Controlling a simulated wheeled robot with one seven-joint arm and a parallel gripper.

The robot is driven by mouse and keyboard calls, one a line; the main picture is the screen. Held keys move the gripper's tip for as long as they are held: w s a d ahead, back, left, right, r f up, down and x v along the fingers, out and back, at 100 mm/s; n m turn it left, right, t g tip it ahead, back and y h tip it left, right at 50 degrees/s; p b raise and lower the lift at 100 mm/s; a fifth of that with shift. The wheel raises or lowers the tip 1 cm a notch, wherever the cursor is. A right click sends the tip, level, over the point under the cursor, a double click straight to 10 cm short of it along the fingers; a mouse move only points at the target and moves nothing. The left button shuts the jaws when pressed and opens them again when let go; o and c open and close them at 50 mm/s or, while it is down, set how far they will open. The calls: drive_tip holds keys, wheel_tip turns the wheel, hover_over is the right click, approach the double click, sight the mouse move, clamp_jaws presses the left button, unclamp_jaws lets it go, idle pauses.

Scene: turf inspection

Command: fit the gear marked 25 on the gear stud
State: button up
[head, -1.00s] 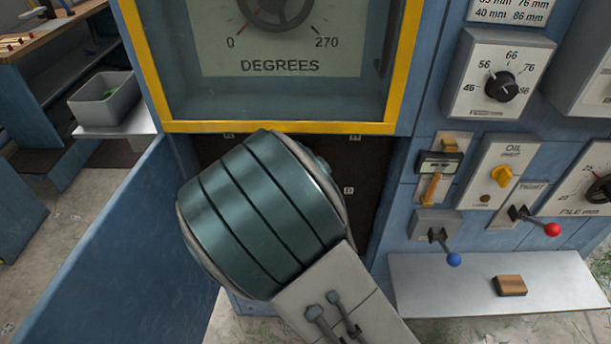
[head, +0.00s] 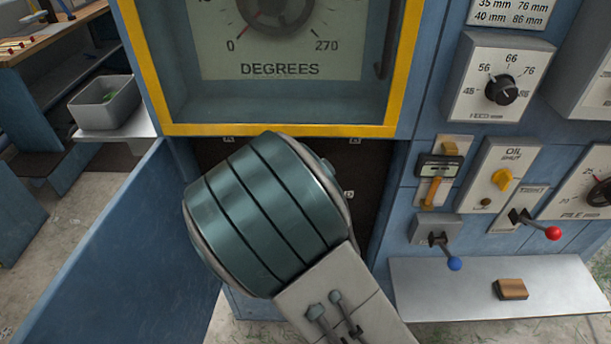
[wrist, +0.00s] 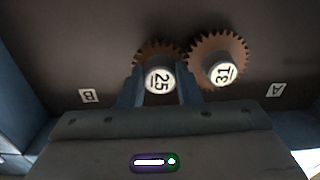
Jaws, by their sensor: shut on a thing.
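In the wrist view, the brown toothed gear marked 25 (wrist: 159,79) has a white hub face. My gripper (wrist: 160,88) is shut on its hub, one finger on each side. The gear is in front of the dark back wall of the compartment, directly beside another brown gear marked 31 (wrist: 217,68); their teeth appear to meet or overlap. The gear stud is not visible, so I cannot tell whether the gear sits on it. In the head view my arm hides the gripper and both gears.
Label B (wrist: 89,96) and label A (wrist: 276,90) flank the gears on the dark wall. An open blue door (head: 120,255) stands left of the compartment. A yellow-framed dial window (head: 280,129) is above. Levers, knobs and a shelf (head: 430,285) with a brown block are at right.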

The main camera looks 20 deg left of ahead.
drive_tip(key=shift+w+a, duration=0.1)
drive_tip(key=shift+w, duration=0.4)
drive_tip(key=o, duration=1.1)
drive_tip(key=shift+s, duration=0.1)
